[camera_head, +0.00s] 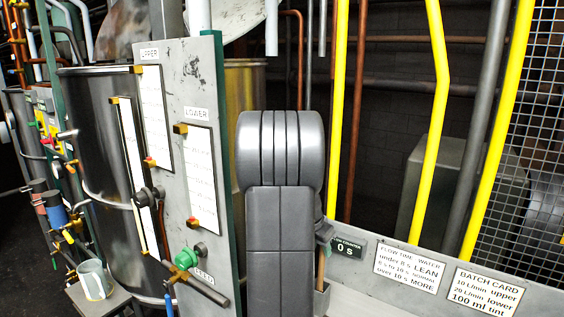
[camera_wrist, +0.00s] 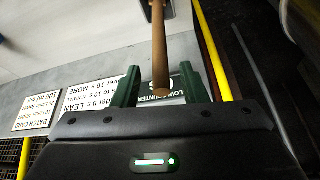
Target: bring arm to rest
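In the wrist view, my gripper (camera_wrist: 158,68) has its two green fingers spread apart. The end of a brown wooden rod (camera_wrist: 159,45) shows in the gap between them, with visible space on both sides; its depth relative to the fingertips is hard to tell. No object is clamped. In the head view, my grey arm stands upright in the middle and hides most of the gripper.
A panel with UPPER and LOWER gauges (camera_head: 187,150) and a green-knobbed valve (camera_head: 186,259) stands left of my arm. A mug (camera_head: 95,280) sits on a ledge at lower left. Yellow posts (camera_head: 433,120), a counter reading 0 s (camera_head: 346,248) and signs (camera_head: 408,266) are on the right.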

